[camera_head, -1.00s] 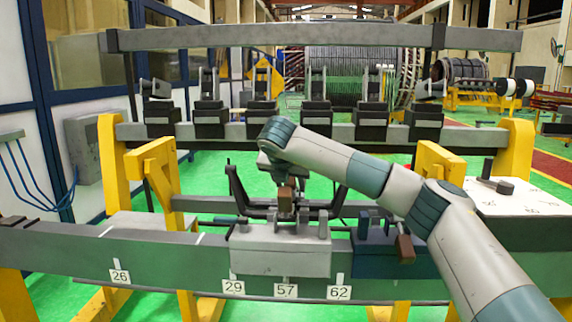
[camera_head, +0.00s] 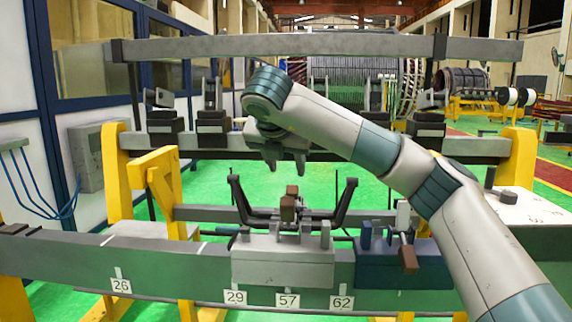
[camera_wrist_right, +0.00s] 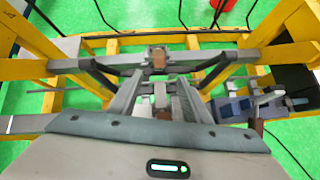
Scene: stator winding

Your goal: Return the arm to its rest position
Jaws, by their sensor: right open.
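My right arm comes in from the lower right of the head view. Its gripper (camera_head: 285,160) points down, open and empty, above and apart from the grey clamp block (camera_head: 282,262) with a brown-ended handle (camera_head: 290,200). In the right wrist view the two fingers of the gripper (camera_wrist_right: 158,92) stand apart with nothing between them. The brown handle end (camera_wrist_right: 158,62) shows just beyond the fingers there. My left gripper is in neither view.
A blue clamp block (camera_head: 385,268) with a brown handle (camera_head: 408,258) stands right of the grey one. Number labels, such as 57 (camera_head: 287,300), sit along the front beam (camera_head: 150,270). Yellow posts (camera_head: 520,165) and a top bar (camera_head: 280,46) frame the fixture. Green floor lies beyond.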

